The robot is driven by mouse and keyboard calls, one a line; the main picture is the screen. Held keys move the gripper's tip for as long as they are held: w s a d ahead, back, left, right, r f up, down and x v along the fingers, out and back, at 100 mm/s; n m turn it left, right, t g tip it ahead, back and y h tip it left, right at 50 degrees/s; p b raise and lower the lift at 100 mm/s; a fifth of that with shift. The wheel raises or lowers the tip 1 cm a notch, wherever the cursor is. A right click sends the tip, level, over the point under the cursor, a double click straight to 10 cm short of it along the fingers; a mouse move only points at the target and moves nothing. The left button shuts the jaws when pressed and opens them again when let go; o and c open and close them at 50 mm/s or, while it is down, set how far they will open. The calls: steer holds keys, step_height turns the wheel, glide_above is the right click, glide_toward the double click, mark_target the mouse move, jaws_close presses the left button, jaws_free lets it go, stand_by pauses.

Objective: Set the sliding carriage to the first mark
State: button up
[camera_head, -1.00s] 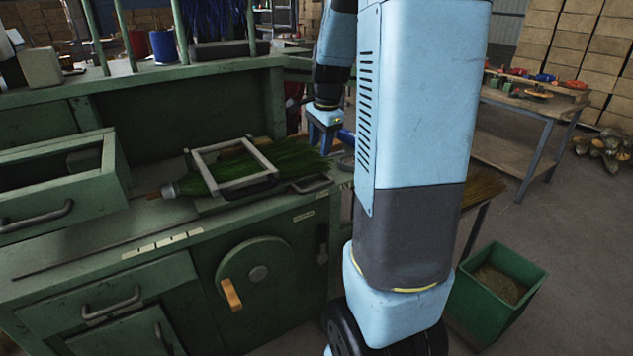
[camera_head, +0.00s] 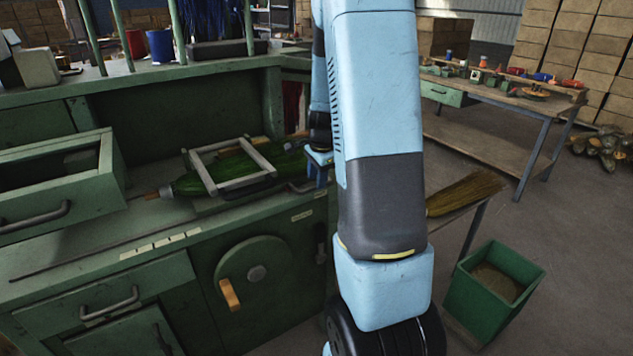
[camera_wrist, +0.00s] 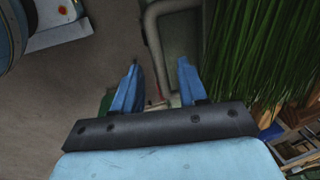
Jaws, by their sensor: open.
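A low green platform (camera_head: 212,204) on the bench top carries a green-bristled broom (camera_head: 230,170) under a grey square frame (camera_head: 205,178); it appears to be the sliding carriage. A dark handle (camera_head: 303,188) sits at its right end. Cream mark plates (camera_head: 160,243) line the bench front beside a long slot; I cannot tell which is first. My gripper (camera_head: 318,172) is at the bench's right end by the handle, partly hidden by my arm. In the wrist view my gripper (camera_wrist: 160,88) is open and empty, with a bent grey handle (camera_wrist: 153,35) just beyond the fingertips.
A green drawer-like box (camera_head: 60,185) stands at the bench's left. A round hatch (camera_head: 255,272) with an orange grip is on the bench front. A straw broom (camera_head: 462,193) lies right of my arm, above a green bin (camera_head: 495,285). A side table (camera_head: 500,100) holds small parts.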

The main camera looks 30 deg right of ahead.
steer(key=shift+w+f, duration=0.2)
steer(key=shift+f, duration=0.8)
steer(key=shift+c, duration=0.3)
jaws_close()
steer(key=shift+d, duration=0.1)
